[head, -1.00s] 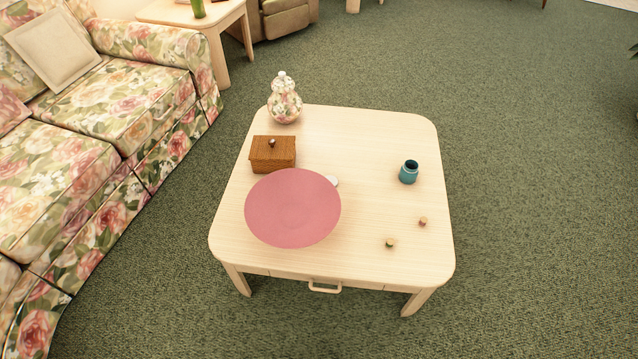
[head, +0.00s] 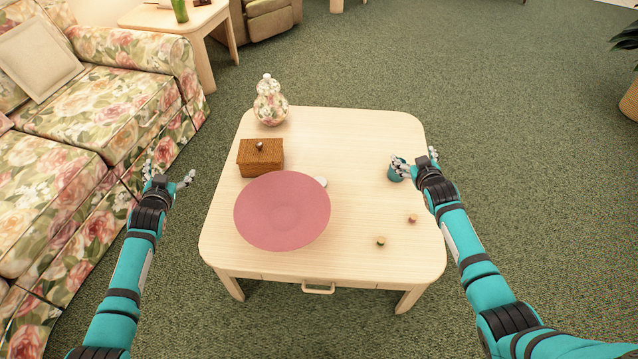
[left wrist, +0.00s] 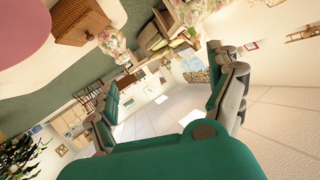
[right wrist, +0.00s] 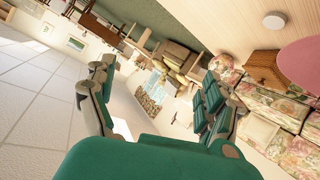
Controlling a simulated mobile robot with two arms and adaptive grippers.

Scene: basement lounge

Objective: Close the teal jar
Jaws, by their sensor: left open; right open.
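The teal jar (head: 394,173) stands upright on the right side of the table in the head view, partly hidden by my right gripper. In the earlier head frame its mouth is open and dark. My right gripper (head: 415,160) is open, over or beside the jar; I cannot tell whether they touch. My left gripper (head: 170,174) is open and empty, left of the table. Two small knob-like pieces (head: 381,241) (head: 412,218) lie at the front right. A small white round piece (head: 321,181) lies by the pink disc. I cannot tell which piece is the jar's lid.
The pale wooden table (head: 345,150) also holds a large pink disc (head: 282,210), a brown box with a knob (head: 260,158) and a floral gourd-shaped vase (head: 270,103). A floral sofa (head: 60,190) stands to the left. The table's middle and back right are clear.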

